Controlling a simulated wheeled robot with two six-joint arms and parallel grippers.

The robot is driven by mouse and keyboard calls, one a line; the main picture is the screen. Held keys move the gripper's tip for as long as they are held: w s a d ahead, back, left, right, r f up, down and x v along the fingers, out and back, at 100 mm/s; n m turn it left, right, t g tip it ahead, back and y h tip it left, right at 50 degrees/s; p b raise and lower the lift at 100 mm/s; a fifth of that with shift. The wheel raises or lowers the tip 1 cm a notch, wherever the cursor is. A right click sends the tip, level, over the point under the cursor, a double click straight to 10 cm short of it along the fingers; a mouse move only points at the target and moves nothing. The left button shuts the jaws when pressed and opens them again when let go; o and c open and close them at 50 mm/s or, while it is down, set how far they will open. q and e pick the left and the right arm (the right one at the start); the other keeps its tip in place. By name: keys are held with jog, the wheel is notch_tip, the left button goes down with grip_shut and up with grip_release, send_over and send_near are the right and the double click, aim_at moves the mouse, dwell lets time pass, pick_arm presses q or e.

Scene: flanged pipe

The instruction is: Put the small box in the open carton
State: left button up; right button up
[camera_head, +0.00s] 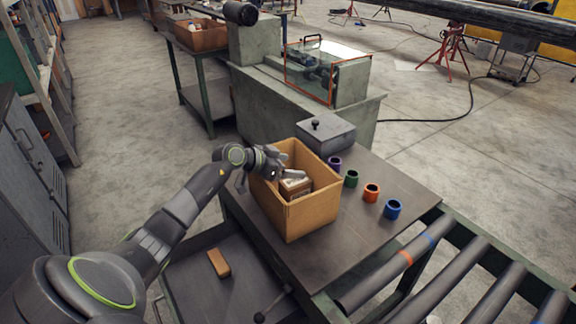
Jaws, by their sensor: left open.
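The open carton (312,215) is a tan cardboard box without a lid, standing on the dark work table. A small brown box (298,191) with a paler top is inside the carton, below the rim. My left gripper (290,175) reaches over the carton's left wall, its fingers open just above the small box. Whether the fingers touch the box I cannot tell. The carton's front wall hides the lower part of the small box. My right gripper does not show.
Several coloured rings, such as the orange one (371,193), stand right of the carton. A grey lidded box (326,133) is behind it. A brown block (218,263) lies on the lower shelf. A roller conveyor (470,285) adjoins the table's right side.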

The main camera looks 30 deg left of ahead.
pick_arm(q)
jog(key=b+v, duration=0.1)
jog(key=v, duration=1.1)
jog(key=shift+s, duration=0.1)
dwell(0.4)
